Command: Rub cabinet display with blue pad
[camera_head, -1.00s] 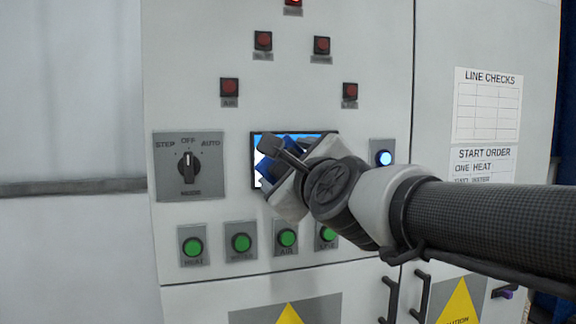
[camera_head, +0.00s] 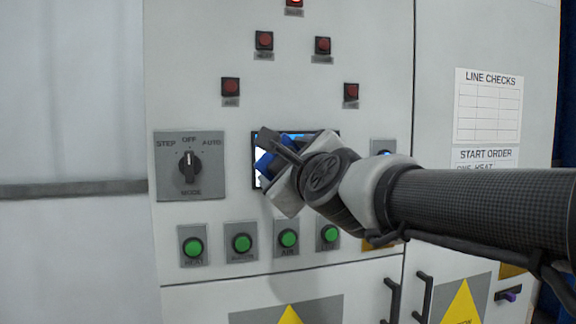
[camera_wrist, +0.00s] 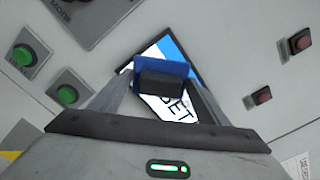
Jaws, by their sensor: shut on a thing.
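The cabinet display (camera_head: 258,180) is a black-framed screen in the middle of the grey cabinet front, mostly hidden behind my gripper (camera_head: 268,158). In the wrist view the display (camera_wrist: 180,107) shows a blue band and a white area with dark letters ending in "SET". My gripper (camera_wrist: 158,92) is shut on the blue pad (camera_wrist: 174,68), which has a dark grip block. The pad (camera_head: 266,163) lies over part of the screen. Whether it touches the glass I cannot tell.
A mode switch (camera_head: 189,166) sits left of the display. Several green buttons (camera_head: 242,243) are below it and several red lamps (camera_head: 264,41) above. A lit blue button (camera_head: 383,153) is on the right, partly behind my arm. Door handles (camera_head: 422,298) stick out below.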

